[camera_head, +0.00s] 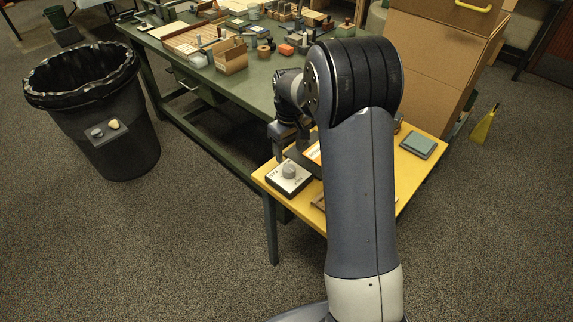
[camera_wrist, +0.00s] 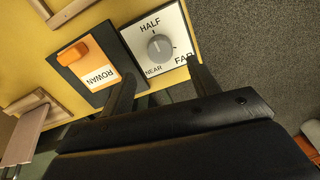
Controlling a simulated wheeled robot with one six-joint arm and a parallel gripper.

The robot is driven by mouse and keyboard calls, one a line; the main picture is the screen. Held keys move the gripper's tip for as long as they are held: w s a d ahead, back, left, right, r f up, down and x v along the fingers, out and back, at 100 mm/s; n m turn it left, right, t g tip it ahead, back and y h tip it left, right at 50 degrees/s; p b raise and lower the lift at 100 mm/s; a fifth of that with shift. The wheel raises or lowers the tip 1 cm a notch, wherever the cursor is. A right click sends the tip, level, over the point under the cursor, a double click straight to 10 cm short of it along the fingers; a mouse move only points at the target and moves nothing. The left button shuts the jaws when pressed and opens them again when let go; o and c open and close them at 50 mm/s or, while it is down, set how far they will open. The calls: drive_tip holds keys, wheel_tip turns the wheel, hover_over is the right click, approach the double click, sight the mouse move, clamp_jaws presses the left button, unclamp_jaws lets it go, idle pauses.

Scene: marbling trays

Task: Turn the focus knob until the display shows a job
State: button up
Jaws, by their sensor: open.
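The focus knob (camera_wrist: 160,48) is a round grey dial on a white plate (camera_wrist: 181,22) marked NEAR, HALF and FAR. In the head view the knob (camera_head: 289,171) is on the yellow table's left corner. Beside it, a dark panel (camera_wrist: 107,40) holds an orange and white card (camera_wrist: 97,72) reading ROWAN and an orange piece (camera_wrist: 73,54). I see no other display. My gripper (camera_wrist: 162,86) is open and empty, its fingers just short of the knob; it also shows in the head view (camera_head: 284,134).
The yellow table (camera_head: 410,175) also bears a green-topped block (camera_head: 418,145). Wooden frames (camera_wrist: 75,8) lie near the panel. A green workbench (camera_head: 245,75) crowded with tools stands behind. A black bin (camera_head: 110,150) is at left, cardboard boxes (camera_head: 435,65) at right.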

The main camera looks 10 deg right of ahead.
sight(289, 168)
wheel_tip(289, 168, down, 8)
drive_tip(key=shift+r, duration=0.2)
drive_tip(key=shift+c, duration=0.3)
drive_tip(key=c, duration=0.9)
